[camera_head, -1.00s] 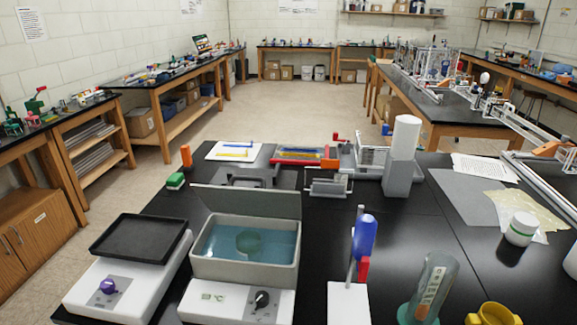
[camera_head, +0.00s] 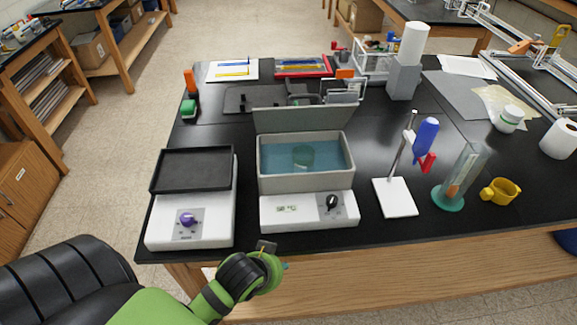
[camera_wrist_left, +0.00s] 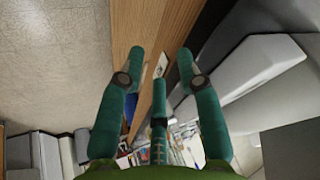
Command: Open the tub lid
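The grey tub (camera_head: 305,182) holds blue water with a round green shape in it. It sits on a white base with a dark knob near the table's front edge. Its grey lid (camera_head: 303,119) stands raised along the tub's back edge, so the tub is open on top. My left gripper (camera_head: 268,262) is below and in front of the tub, by the table's front edge, and touches neither tub nor lid. In the left wrist view its teal fingers (camera_wrist_left: 160,54) are spread with nothing held between them. My right gripper is in neither view.
A white device with a black tray (camera_head: 193,170) stands left of the tub. Right of it are a white-based stand (camera_head: 395,198) with a blue part, a clear cylinder (camera_head: 462,175) and a yellow cup (camera_head: 500,192). Racks and trays stand behind the lid.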

